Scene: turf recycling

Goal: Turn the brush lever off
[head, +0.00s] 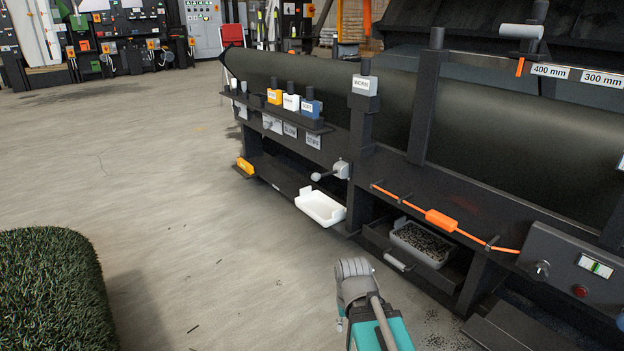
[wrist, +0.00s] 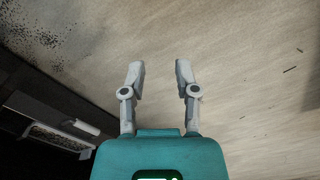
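A grey lever with a rounded handle (head: 330,174) sticks out to the left from a small bracket on the front of the long dark machine (head: 400,150), in the middle of the head view. No readable label marks it as the brush lever. A small metal knob (head: 542,268) sits on the control panel at the right. My gripper (wrist: 160,70) is open and empty in the wrist view, its two grey fingers apart above bare floor. My arm shows at the bottom of the head view, in front of and below the lever, clear of it.
A white tray (head: 310,211) sits low below the lever. A grey bin of dark granules (head: 424,232) stands in the open lower bay. An orange cord with a grip (head: 441,220) runs along the front. A turf roll (head: 50,285) lies at left; the floor between is clear.

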